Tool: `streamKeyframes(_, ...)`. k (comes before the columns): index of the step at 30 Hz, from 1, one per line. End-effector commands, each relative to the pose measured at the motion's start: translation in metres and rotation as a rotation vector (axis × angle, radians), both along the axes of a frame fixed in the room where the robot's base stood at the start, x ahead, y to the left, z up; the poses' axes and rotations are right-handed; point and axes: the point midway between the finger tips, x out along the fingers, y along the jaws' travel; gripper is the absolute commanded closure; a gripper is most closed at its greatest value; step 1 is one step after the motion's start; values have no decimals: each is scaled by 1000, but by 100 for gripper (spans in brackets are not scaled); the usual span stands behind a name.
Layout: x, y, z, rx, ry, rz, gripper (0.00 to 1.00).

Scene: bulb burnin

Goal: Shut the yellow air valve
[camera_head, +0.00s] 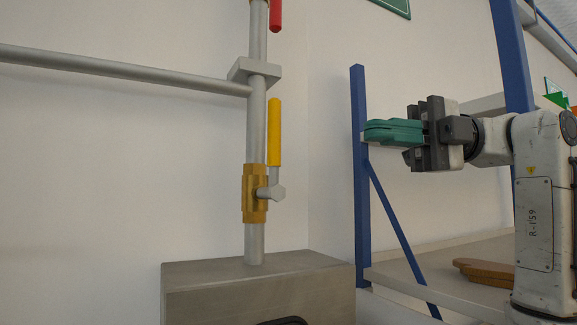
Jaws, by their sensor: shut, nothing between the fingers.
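The yellow valve handle (275,132) stands upright, parallel to the vertical grey pipe, just to its right. Its grey lever runs down to a hex nut (271,193) on the brass valve body (254,193), which sits in line on the pipe (256,130). My gripper (368,133) is at the right, with its green fingers shut and empty, pointing left. It is at about the height of the yellow handle in the picture and clearly apart from it.
A red handle (275,14) is higher on the same pipe. A horizontal pipe (120,72) joins from the left. The pipe stands on a grey block (258,275). A blue-framed rack (360,180) is behind my gripper.

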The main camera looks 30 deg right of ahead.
Motion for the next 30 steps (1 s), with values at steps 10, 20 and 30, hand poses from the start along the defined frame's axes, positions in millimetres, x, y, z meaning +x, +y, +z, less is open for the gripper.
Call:
streamKeyframes(10, 0, 0, -9, 0, -1, 0, 100)
streamKeyframes(20, 2, 10, -8, -1, 0, 1, 100)
streamKeyframes(30, 13, 66, -8, -1, 0, 1, 100)
